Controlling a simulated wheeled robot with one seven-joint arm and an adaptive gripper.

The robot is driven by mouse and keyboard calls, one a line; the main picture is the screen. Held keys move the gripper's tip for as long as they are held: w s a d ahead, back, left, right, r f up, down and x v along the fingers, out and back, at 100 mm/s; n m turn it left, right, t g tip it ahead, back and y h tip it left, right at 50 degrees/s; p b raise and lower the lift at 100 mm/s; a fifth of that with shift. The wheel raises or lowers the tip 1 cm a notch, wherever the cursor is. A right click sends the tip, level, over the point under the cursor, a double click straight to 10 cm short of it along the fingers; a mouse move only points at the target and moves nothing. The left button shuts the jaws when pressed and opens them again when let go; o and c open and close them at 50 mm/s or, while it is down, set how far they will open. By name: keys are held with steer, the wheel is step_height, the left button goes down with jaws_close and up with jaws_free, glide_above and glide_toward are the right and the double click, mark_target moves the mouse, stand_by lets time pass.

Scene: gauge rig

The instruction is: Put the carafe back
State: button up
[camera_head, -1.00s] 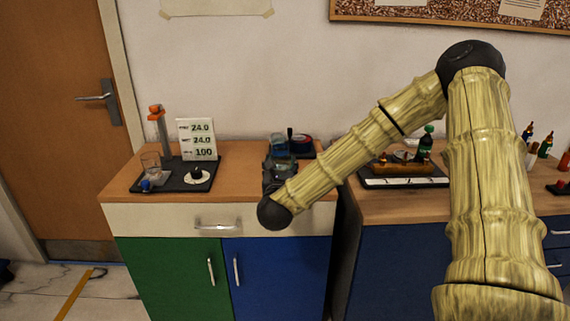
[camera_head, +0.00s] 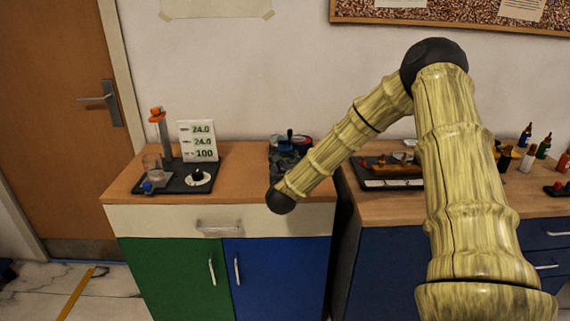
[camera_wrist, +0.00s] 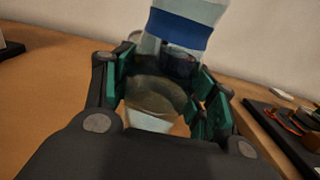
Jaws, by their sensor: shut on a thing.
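My gripper (camera_wrist: 160,95) is shut on the carafe (camera_wrist: 152,82), a clear glass vessel with a blue band (camera_wrist: 180,28), which stands between the green finger pads in the wrist view. The carafe looks slightly tilted in that view, and its lower part is partly hidden by my gripper. In the head view my gripper (camera_head: 284,158) is a dark shape over the right end of the wooden cabinet top. The carafe is hard to make out there. I cannot tell whether its base touches the surface.
A dark rig tray (camera_head: 172,186) on the left of the cabinet carries a glass beaker (camera_head: 152,164), an orange-topped post (camera_head: 160,130), a knob and a display card (camera_head: 198,142). A round dark-and-red item (camera_head: 302,142) sits behind my gripper. Another tray (camera_head: 392,184) lies right, across a gap.

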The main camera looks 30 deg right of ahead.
steer(key=shift+f, duration=0.8)
steer(key=shift+f, duration=0.15)
steer(key=o, duration=1.2)
steer(key=shift+o, duration=0.2)
